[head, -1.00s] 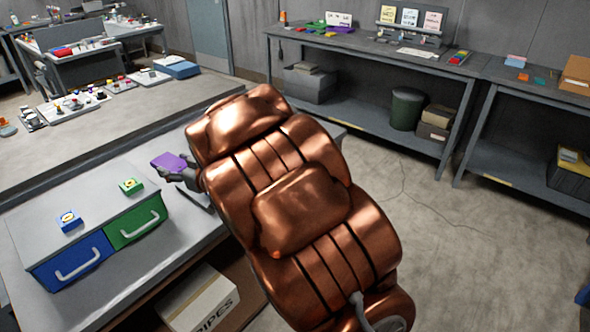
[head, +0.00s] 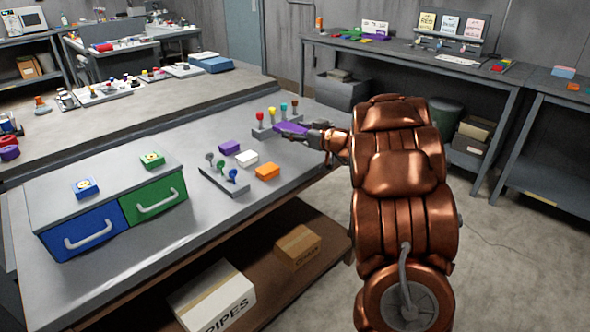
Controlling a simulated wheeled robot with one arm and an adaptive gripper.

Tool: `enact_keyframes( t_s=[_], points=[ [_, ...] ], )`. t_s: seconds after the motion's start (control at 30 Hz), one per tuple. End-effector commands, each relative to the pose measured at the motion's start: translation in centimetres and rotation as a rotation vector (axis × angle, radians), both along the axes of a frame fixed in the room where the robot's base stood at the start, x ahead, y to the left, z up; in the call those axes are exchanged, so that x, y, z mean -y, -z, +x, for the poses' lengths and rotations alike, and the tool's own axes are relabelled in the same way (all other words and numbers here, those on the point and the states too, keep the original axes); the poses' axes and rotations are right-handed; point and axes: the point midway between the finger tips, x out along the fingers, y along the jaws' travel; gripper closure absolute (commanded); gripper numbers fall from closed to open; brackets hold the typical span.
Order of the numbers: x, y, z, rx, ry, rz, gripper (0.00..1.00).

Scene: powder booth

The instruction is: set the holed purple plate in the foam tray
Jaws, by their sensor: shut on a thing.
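My gripper (head: 313,134) is shut on a flat purple plate (head: 290,128), at the far right part of the near grey table. The plate sticks out to the left of the fingers, close to a rack of coloured knobs behind it. Its hole cannot be made out at this size. I cannot tell whether the plate touches anything besides the fingers. No foam tray can be told for certain; a blue flat box (head: 212,65) lies on the far bench.
The near table (head: 140,276) holds a drawer box (head: 60,197), a knob strip (head: 224,180), and purple (head: 229,147), white (head: 246,158) and orange (head: 267,172) blocks. A knob rack (head: 262,131) stands behind the plate. Cartons (head: 215,298) sit below.

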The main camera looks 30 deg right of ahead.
Motion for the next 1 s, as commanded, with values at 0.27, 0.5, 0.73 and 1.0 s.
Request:
enact_keyframes(
  t_s=[0.27, 0.5, 0.73, 1.0],
  points=[
    [1.2, 2.8, -0.3, -0.003, 0.005, 0.001, 0.83],
    [1.2, 6.0, -0.3, 0.000, 0.006, -0.001, 0.83],
    [1.2, 7.3, -0.3, 0.001, 0.005, -0.001, 0.83],
    [1.2, 10.1, -0.3, 0.001, 0.006, -0.001, 0.83]
  ],
)
